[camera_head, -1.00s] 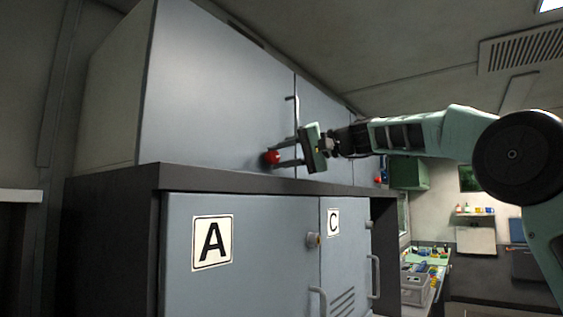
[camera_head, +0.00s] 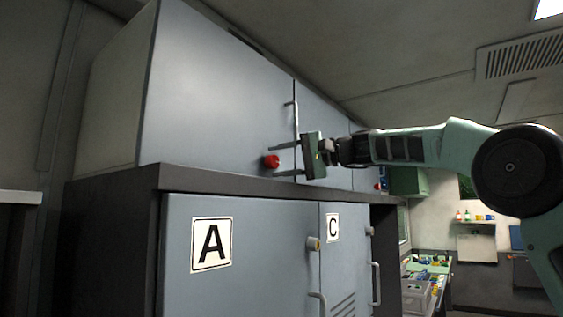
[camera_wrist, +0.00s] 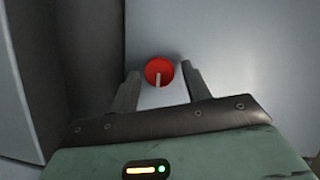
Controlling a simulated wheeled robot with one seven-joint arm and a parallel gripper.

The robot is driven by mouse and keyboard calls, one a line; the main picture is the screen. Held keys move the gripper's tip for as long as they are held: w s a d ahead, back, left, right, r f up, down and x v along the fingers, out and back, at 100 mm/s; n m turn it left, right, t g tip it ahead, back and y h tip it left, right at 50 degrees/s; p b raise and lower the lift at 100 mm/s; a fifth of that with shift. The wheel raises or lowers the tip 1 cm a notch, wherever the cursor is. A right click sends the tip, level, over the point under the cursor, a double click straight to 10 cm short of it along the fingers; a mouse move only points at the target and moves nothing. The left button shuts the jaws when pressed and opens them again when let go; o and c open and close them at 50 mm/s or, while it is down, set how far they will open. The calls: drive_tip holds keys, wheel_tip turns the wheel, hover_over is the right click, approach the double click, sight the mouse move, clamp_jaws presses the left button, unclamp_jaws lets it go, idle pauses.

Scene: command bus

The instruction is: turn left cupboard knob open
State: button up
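The red round knob (camera_head: 271,161) sits on the upper left cupboard door (camera_head: 215,95), near its lower right corner. In the wrist view the knob (camera_wrist: 159,71) shows a pale, nearly upright mark on its face. My gripper (camera_head: 275,160) is open in front of the door, one finger above the knob and one below. In the wrist view my gripper (camera_wrist: 160,73) has a finger on each side of the knob, with a gap visible on both sides. Contact with the knob is not seen. The door looks shut.
A vertical bar handle (camera_head: 296,118) is just above my gripper. A dark ledge (camera_head: 225,181) runs below the upper doors. Lower doors marked A (camera_head: 211,244) and C (camera_head: 333,228) look shut. A grey crate (camera_head: 416,296) stands on a worktop at right.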

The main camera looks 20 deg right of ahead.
idle(0.3)
drive_tip(key=shift+s+d, duration=0.2)
drive_tip(key=shift+d, duration=0.15)
drive_tip(key=b+v, duration=0.5)
drive_tip(key=v, duration=1.1)
drive_tip(key=shift+d, duration=0.3)
drive_tip(key=shift+s, duration=0.1)
